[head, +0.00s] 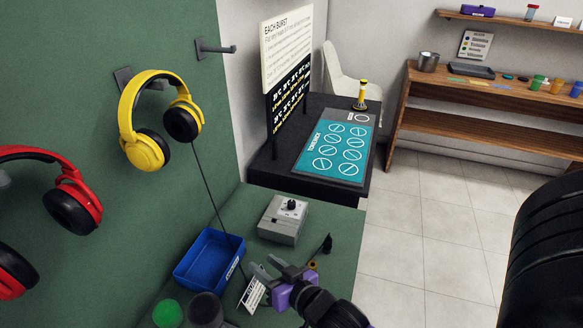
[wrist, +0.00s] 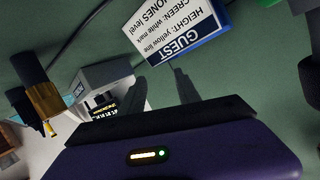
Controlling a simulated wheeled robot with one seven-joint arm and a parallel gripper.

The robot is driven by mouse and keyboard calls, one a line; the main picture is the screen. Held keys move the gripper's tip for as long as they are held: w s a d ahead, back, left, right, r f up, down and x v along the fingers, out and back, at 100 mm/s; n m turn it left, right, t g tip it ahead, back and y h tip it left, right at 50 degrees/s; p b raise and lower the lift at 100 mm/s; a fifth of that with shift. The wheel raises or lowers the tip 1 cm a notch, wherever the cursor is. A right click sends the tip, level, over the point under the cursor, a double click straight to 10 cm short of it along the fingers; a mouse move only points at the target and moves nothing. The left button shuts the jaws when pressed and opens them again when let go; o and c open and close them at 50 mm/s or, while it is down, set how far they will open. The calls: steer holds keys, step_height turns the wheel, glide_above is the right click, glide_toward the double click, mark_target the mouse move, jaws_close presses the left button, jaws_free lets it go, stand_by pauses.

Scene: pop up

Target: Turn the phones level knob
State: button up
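The grey phones box (head: 280,224) stands on the green counter in the head view. Its black level knob (head: 291,204) sits on top. My gripper (head: 266,266) is in front of the box, lower in the picture and apart from the knob. Its two grey fingers look spread, with nothing between them. In the wrist view the fingers (wrist: 160,90) also stand apart. A pale grey box (wrist: 104,76) shows to their left there, partly hidden by my gripper; the knob cannot be made out clearly. A GUEST card (head: 253,292) mentioning PHONES level lies near my fingers; it also shows in the wrist view (wrist: 178,30).
A blue tray (head: 208,262) lies left of the box. A black plug (head: 327,244) is right of my gripper. Yellow headphones (head: 158,118) hang on the green wall, with a cable running down. A black table with a teal mat (head: 333,150) stands behind.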

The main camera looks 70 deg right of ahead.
steer(key=w+d+r+m+g+h+p, duration=0.1)
steer(key=w+d+r+m+g+p, duration=0.2)
steer(key=d, duration=0.6)
steer(key=w+d+r+m+g+p, duration=0.1)
steer(key=w+d+r+m+p, duration=0.15)
steer(key=d+m, duration=0.45)
steer(key=w+d+r+m+g+h+p, duration=0.1)
steer(key=w+d+r+m+g+p, duration=0.2)
steer(key=d, duration=0.7)
steer(key=m+g+y+p, duration=0.1)
steer(key=m+g+y, duration=0.55)
steer(key=m, duration=0.65)
glide_above(292, 202)
steer(key=shift+w+d+f+t+y, duration=0.25)
steer(key=shift+w+d+t+y, duration=0.1)
steer(key=shift+t+y, duration=0.1)
steer(key=shift+s+a+r+m, duration=0.15)
steer(key=shift+s+a+m, duration=0.1)
steer(key=shift+m, duration=0.15)
steer(key=shift+a+y, duration=0.15)
steer(key=shift+y, duration=0.15)
steer(key=shift+f, duration=0.3)
step_height(292, 202, down, 8)
steer(key=b, duration=0.5)
steer(key=shift+f, duration=0.25)
steer(key=shift+r, duration=0.2)
steer(key=c, duration=0.7)
